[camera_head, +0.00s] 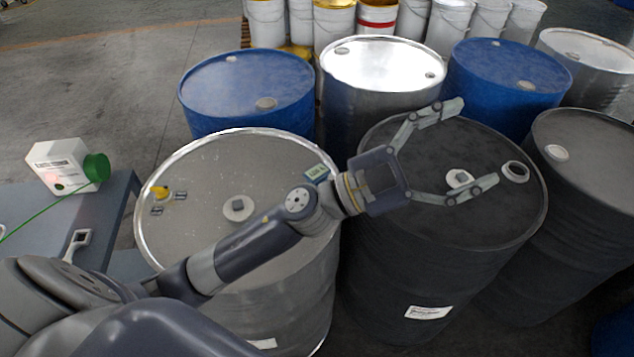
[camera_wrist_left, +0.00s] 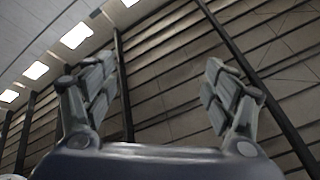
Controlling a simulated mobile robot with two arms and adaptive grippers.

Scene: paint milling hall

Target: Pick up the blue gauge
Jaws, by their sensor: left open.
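A small blue gauge (camera_head: 317,174) with a pale greenish face appears to lie near the right rim of the grey steel drum (camera_head: 205,165). My left arm passes close in front of it, and its underside is hidden. My left gripper (camera_head: 468,147) is open and empty, to the right of the gauge and above the black drum (camera_head: 400,150). In the left wrist view, the spread fingers (camera_wrist_left: 160,85) have nothing between them. Behind them are only the hall wall and ceiling lights. My right gripper is not in view.
A yellow item (camera_head: 160,192) and small dark pieces lie on the grey drum's left side. More drums (camera_head: 245,80) crowd behind and right. Open floor (camera_head: 120,80) lies at the upper left.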

